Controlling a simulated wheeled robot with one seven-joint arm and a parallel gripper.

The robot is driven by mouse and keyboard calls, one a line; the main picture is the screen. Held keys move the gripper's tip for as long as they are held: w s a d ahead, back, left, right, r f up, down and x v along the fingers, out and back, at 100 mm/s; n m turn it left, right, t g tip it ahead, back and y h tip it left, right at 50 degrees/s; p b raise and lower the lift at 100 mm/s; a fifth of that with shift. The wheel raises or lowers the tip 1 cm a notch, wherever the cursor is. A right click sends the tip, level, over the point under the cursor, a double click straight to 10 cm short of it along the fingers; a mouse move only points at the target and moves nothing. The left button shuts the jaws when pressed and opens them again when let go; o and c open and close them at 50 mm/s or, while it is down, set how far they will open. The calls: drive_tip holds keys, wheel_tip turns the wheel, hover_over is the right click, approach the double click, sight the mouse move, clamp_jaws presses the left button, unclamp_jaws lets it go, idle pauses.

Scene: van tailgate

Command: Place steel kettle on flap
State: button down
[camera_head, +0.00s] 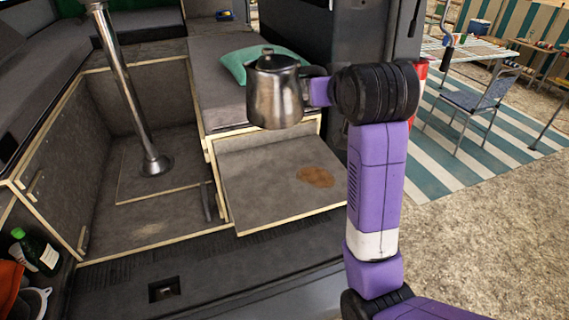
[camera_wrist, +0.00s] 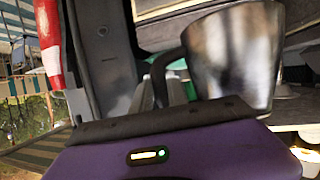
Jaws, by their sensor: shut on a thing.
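The steel kettle (camera_head: 273,93) hangs upright in the air in the head view, in front of the grey cushioned bench and above the back of the flap. My gripper (camera_head: 316,92) is at its right side, shut on its dark handle; the fingertips are mostly hidden. In the wrist view the kettle (camera_wrist: 235,55) fills the upper right, with its dark handle (camera_wrist: 165,72) to its left. The flap (camera_head: 270,185) is a flat grey board with pale edges, below the kettle. It bears a brown stain (camera_head: 315,177) and no objects.
A metal post (camera_head: 128,90) rises from the van floor left of the flap. A teal pillow (camera_head: 238,66) lies on the bench (camera_head: 215,100) behind the kettle. A green bottle (camera_head: 38,252) stands at lower left. Outside are a folding chair (camera_head: 480,100) and striped mat.

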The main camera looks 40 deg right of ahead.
drive_tip(key=shift+w+d+f, duration=0.15)
drive_tip(key=shift+w, duration=0.1)
wheel_tip(320, 180, down, 20)
drive_tip(key=shift+w+r, duration=0.1)
drive_tip(key=shift+r, duration=0.15)
drive_tip(key=shift+f, duration=0.15)
drive_tip(key=c, duration=1.3)
unclamp_jaws()
